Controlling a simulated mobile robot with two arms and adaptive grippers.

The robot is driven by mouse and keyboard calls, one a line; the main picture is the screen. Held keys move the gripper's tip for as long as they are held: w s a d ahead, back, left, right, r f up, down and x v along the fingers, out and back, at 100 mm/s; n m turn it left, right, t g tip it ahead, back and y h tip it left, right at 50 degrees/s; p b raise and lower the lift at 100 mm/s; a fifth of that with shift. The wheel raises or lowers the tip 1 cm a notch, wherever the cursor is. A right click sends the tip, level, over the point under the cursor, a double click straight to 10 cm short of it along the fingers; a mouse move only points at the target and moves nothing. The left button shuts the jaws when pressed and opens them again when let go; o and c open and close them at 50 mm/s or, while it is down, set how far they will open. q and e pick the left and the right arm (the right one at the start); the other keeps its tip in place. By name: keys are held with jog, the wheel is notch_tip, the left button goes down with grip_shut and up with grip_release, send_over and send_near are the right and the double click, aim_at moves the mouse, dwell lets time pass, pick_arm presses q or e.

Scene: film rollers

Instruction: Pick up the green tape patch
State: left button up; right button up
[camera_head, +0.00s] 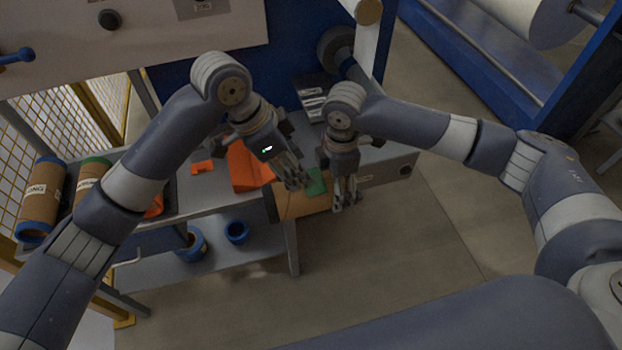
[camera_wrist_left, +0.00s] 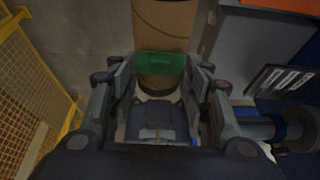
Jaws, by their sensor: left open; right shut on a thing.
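The green tape patch (camera_head: 316,183) shows in the head view on a brown cardboard roll (camera_head: 297,207), between my two grippers. In the left wrist view the patch (camera_wrist_left: 160,64) lies across the roll (camera_wrist_left: 160,25), centred between my left fingers. My left gripper (camera_head: 297,184) is open, left of the patch in the head view. Whether its fingers touch the patch is unclear. My right gripper (camera_head: 345,208) is shut at the roll's right end, seemingly on the roll. Its fingers partly hide that end.
A grey worktable (camera_head: 205,205) holds orange pieces (camera_head: 243,165) and banded rolls (camera_head: 42,195). Blue rings (camera_head: 236,232) sit on the lower shelf. A yellow mesh fence (camera_wrist_left: 30,95) stands at the left in the left wrist view. Open floor (camera_head: 400,270) lies right of the table.

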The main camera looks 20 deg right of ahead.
pick_arm(q)
jog(key=x, duration=0.4)
jog(key=shift+w+d+f, duration=0.15)
jog(key=shift+d+f, duration=0.05)
jog(key=shift+d, duration=0.05)
jog(key=c, duration=0.8)
jog(key=shift+r, duration=0.1)
pick_arm(e)
jog(key=shift+a, duration=0.1)
pick_arm(q)
jog(key=shift+r, duration=0.35)
jog(key=a, duration=1.8)
jog(key=shift+s+r, duration=0.2)
jog(key=shift+r, duration=1.45)
jog(key=shift+s+r, duration=0.2)
jog(key=shift+r, duration=1.45)
